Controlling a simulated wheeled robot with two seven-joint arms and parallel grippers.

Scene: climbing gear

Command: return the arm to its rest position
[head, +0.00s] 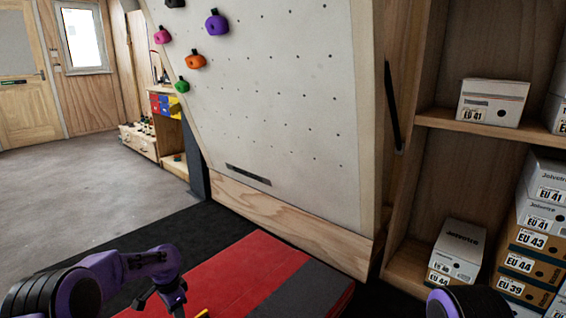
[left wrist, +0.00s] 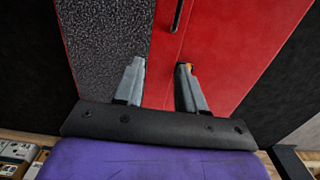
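My left arm comes in from the lower left in the head view, purple and black, and its gripper (head: 165,300) hangs low over the near side of the red mat, partly cut off by the bottom edge. In the left wrist view, the two grey fingers of the left gripper (left wrist: 159,82) stand apart with nothing between them. They are above the red and grey mat. A purple and black part of my right arm shows at the bottom right of the head view; its gripper is out of view.
The red mat (head: 245,280) with a grey band lies below the climbing wall (head: 280,100). A small yellow-orange thing (head: 203,313) shows beside the left gripper. Wooden shelves with shoe boxes (head: 459,250) stand at right. Open grey floor (head: 80,205) lies at left.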

